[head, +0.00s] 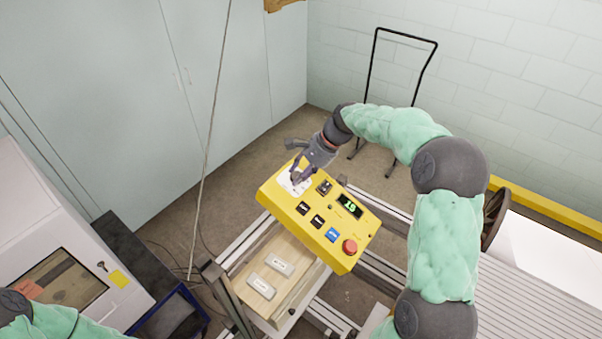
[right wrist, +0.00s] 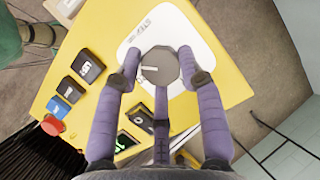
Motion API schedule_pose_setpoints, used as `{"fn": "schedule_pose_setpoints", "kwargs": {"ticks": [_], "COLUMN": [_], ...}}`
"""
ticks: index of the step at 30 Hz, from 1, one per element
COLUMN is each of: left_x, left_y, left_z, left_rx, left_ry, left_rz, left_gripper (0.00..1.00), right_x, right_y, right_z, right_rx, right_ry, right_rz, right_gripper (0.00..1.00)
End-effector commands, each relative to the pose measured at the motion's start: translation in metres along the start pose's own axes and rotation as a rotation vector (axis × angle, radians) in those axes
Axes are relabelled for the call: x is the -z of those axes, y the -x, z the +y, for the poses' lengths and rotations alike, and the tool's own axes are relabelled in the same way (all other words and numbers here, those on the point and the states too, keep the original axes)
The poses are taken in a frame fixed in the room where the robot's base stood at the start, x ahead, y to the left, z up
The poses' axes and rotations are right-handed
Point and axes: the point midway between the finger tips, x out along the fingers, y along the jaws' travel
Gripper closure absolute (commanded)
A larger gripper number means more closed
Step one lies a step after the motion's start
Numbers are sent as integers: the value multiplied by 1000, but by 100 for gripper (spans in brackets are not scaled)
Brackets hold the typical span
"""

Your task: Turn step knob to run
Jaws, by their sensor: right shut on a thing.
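The step knob (right wrist: 160,66) is a round grey knob with a light pointer mark, on a white plate (right wrist: 190,25) with lettering partly readable as "STEP". The plate sits at the upper left end of the yellow control box (head: 276,204). My right gripper (right wrist: 160,75) is shut on the knob, with purple-grey fingers on its two sides and a third below. In the head view my right gripper (head: 298,176) reaches down onto the white plate and hides the knob. My left gripper is out of view; only a piece of my left arm shows at lower left.
The box carries black buttons (head: 317,222), a blue button (head: 332,236), a red knob (head: 349,246) and a green display (head: 349,206). A wooden board (head: 240,274) with two pale blocks lies below the box. A white machine (head: 50,225) stands at left.

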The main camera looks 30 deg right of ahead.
Motion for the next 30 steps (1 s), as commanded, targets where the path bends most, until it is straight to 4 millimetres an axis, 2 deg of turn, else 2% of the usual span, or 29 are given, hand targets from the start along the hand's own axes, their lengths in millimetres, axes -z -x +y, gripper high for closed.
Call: {"fn": "schedule_pose_setpoints", "kwargs": {"ticks": [2,3,5,15,19,30], "left_x": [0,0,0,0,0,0], "left_y": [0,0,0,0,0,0], "left_z": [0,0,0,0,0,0], "left_rx": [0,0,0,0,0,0], "left_ry": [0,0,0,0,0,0], "left_rz": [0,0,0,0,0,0], "left_gripper": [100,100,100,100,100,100], "right_x": [-2,-2,-2,0,0,-1], "right_y": [-2,-2,-2,1,10,78], "right_z": [1,1,0,0,-1,-2], "right_rx": [-4,-4,-3,0,2,2], "right_ry": [-1,-1,-1,1,1,1], "right_rz": [-7,-7,-6,-1,1,1], "right_gripper": [93,55,39,39,39,39]}}
